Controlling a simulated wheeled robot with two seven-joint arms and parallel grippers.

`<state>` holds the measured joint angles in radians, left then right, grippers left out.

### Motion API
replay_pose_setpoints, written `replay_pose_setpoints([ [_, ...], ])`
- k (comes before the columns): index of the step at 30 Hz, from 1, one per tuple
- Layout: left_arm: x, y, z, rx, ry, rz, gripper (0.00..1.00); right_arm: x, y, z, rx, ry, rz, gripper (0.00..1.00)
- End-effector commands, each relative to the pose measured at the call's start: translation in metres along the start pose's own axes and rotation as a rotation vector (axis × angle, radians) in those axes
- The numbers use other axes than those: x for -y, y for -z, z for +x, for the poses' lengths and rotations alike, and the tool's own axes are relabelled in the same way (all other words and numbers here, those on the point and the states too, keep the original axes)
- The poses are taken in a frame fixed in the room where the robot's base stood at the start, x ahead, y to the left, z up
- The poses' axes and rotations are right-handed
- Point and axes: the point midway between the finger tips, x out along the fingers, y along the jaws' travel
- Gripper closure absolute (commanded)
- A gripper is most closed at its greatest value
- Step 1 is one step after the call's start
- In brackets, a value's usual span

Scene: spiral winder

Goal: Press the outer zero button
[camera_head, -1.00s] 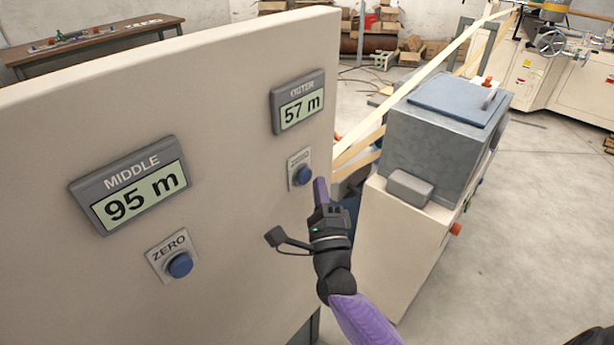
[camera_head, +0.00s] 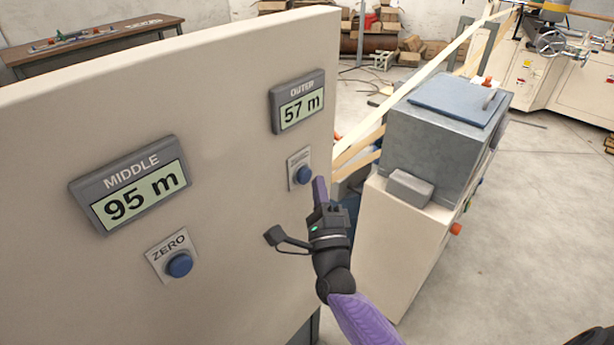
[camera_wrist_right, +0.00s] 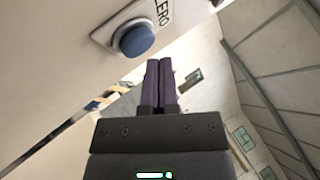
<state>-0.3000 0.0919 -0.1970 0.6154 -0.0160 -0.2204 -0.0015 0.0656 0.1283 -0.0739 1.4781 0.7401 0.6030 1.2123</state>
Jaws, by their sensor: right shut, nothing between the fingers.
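The outer zero button (camera_head: 303,174) is a round blue knob on a small grey plate, below the OUTER display (camera_head: 298,101) that reads 57 m. It also shows at the upper left of the right wrist view (camera_wrist_right: 133,38), with part of the word ZERO on its plate. My right gripper (camera_head: 320,187) is shut and empty, its purple fingertips just right of and slightly below the button in the head view. In the wrist view the fingertips (camera_wrist_right: 159,62) are apart from the button, to its lower right. My left gripper is not in view.
The MIDDLE display (camera_head: 138,187) reads 95 m, with its own blue zero button (camera_head: 179,265) below it on the same cream panel (camera_head: 230,180). A grey metal box (camera_head: 440,130) on a cream cabinet stands right of my right arm. Open floor lies further right.

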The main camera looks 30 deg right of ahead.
Motion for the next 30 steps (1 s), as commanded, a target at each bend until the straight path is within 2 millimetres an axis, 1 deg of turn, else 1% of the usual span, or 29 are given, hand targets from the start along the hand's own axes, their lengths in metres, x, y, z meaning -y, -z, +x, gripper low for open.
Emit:
replay_pose_setpoints([
  [4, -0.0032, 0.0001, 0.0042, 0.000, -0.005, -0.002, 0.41, -0.0038, -0.0026, 0.0034, 0.000, -0.001, 0.002, 1.00],
  [14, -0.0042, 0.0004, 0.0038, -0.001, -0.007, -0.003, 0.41, -0.0035, -0.0035, 0.0047, 0.000, 0.000, 0.001, 1.00],
  [25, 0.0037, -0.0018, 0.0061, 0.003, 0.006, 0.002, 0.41, -0.0057, -0.0053, 0.0072, -0.001, 0.000, 0.000, 1.00],
  [30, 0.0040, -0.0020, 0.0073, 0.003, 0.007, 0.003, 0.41, -0.0069, -0.0063, 0.0085, -0.001, 0.000, 0.000, 1.00],
])
